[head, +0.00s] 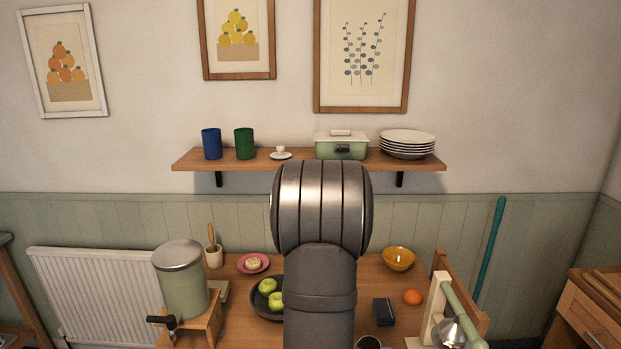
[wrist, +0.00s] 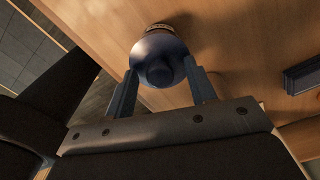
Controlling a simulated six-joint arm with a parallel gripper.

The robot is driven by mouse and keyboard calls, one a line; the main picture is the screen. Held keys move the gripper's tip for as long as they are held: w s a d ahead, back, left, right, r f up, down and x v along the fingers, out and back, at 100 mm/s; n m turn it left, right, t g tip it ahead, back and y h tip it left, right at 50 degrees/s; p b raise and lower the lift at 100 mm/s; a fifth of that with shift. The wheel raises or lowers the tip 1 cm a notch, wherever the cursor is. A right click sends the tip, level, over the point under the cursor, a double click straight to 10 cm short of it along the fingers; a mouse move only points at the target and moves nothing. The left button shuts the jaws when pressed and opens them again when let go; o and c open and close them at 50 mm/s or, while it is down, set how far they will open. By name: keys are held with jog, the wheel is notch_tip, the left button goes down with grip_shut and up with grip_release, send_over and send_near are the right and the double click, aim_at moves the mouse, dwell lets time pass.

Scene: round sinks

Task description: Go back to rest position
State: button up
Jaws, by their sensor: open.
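My gripper (wrist: 161,68) shows in the wrist view with its two fingers apart. A dark, rounded object with a knob-like end (wrist: 158,55) is between or just beyond the fingertips, over the wooden table (wrist: 240,45). I cannot tell whether the fingers touch it. In the head view my arm rises in the middle of the picture and my gripper is hidden. A dark round cup (head: 368,342) shows partly at the bottom edge, beside my arm.
The table holds a green dispenser (head: 183,285), green apples in a dark bowl (head: 262,308), a pink plate (head: 243,264), a yellow bowl (head: 398,259), an orange (head: 412,297) and a dark box (head: 383,311). A wall shelf (head: 230,160) with crockery is behind my arm.

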jog(key=shift+r, duration=1.5)
dwell(1.0)
notch_tip(320, 180, up, 12)
dwell(1.1)
dwell(1.2)
